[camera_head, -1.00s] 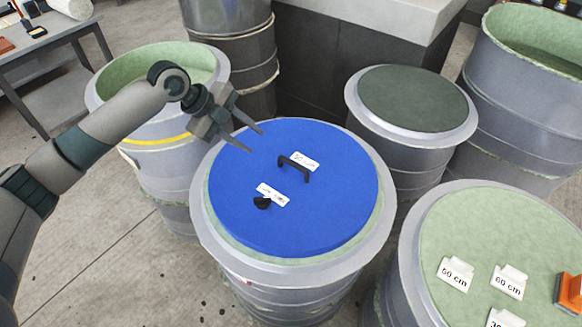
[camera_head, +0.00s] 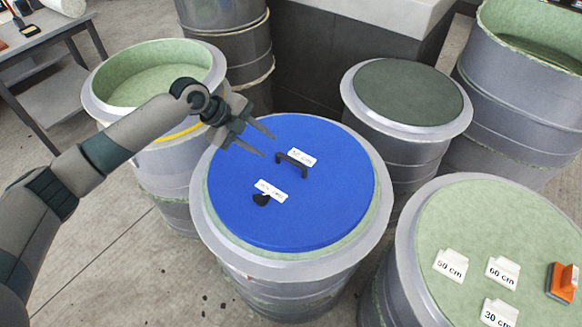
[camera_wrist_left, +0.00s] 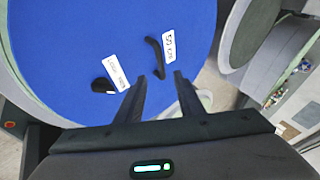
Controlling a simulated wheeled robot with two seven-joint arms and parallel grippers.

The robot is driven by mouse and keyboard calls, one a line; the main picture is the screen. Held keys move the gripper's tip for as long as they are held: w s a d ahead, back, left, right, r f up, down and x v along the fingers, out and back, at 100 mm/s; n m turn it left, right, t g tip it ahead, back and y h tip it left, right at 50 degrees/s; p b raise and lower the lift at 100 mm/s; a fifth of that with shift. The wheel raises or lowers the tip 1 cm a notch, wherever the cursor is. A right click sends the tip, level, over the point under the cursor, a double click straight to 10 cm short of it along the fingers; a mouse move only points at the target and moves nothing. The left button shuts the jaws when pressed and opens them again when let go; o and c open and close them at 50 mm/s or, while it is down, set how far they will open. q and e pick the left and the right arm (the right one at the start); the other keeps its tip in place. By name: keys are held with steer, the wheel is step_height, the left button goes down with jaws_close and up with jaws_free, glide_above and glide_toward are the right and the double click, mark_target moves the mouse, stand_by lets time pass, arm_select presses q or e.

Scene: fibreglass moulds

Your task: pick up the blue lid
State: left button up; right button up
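The blue lid (camera_head: 290,205) lies flat on a grey mould in the middle of the head view. My left gripper (camera_head: 268,145) is open and empty, above the lid's far left part and a little left of the handle. In the left wrist view its two fingers (camera_wrist_left: 157,85) stand apart, pointing towards the handle. My right gripper is not in view.
An open green-lined mould (camera_head: 155,75) stands at the back left. A dark-topped mould (camera_head: 408,92) stands at the back right. A green-topped mould (camera_head: 480,215) at the right carries white size tags and an orange tool (camera_head: 562,282). A grey table (camera_head: 50,65) is at the far left.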

arm_select(q)
steer(key=p, duration=0.2)
glide_toward(289, 160)
steer(key=s+x, duration=0.1)
steer(key=x, duration=0.2)
steer(key=shift+w+d+f, duration=0.1)
steer(key=shift+w+f, duration=0.3)
steer(key=shift+w, duration=0.35)
steer(key=shift+d+f+p, duration=0.25)
steer(key=shift+d+p, duration=0.1)
steer(key=shift+p, duration=0.05)
steer(key=p+x, duration=0.1)
steer(key=x, duration=0.1)
steer(key=shift+d+f+p, duration=0.3)
steer(key=shift+x, duration=0.75)
steer(key=shift+f, duration=0.1)
